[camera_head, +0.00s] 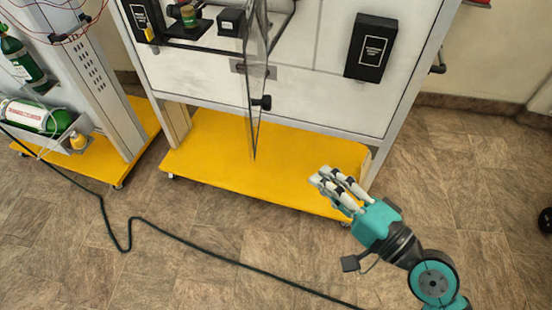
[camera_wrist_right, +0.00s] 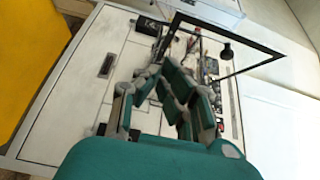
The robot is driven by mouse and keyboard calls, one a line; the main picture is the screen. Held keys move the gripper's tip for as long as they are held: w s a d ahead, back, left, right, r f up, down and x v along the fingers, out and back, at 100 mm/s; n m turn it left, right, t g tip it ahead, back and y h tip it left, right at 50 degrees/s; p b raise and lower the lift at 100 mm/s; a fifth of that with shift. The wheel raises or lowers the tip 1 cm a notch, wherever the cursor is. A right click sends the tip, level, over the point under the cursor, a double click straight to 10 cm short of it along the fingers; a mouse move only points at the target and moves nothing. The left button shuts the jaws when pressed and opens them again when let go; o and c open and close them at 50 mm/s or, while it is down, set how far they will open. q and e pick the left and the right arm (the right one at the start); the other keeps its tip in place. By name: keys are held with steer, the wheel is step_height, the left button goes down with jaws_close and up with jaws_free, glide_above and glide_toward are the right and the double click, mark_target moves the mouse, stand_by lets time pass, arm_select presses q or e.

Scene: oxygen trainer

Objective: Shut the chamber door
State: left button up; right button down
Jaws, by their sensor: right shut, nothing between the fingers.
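The chamber door (camera_head: 256,75) is a clear panel with a dark edge. It stands open, swung out from the white trainer cabinet (camera_head: 200,78), and shows nearly edge-on in the head view. Its black knob (camera_head: 262,102) is on the panel's lower part. In the right wrist view the door's black frame (camera_wrist_right: 262,47) and the knob (camera_wrist_right: 227,51) show beyond the fingers. My right gripper (camera_head: 324,176) is shut and empty, to the right of and below the door in the head view, apart from it. It also shows in the right wrist view (camera_wrist_right: 163,75). My left gripper is not in view.
A yellow wheeled base (camera_head: 220,155) lies under the cabinet. A black box (camera_head: 370,47) is on the cabinet's right front. A black cable (camera_head: 190,247) crosses the tiled floor, which is otherwise mostly clear in front.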

steer(key=w+a+p, duration=0.4)
steer(key=w+a, duration=0.1)
steer(key=a, duration=0.3)
steer(key=shift+w+a, duration=0.25)
steer(key=shift+a, duration=0.15)
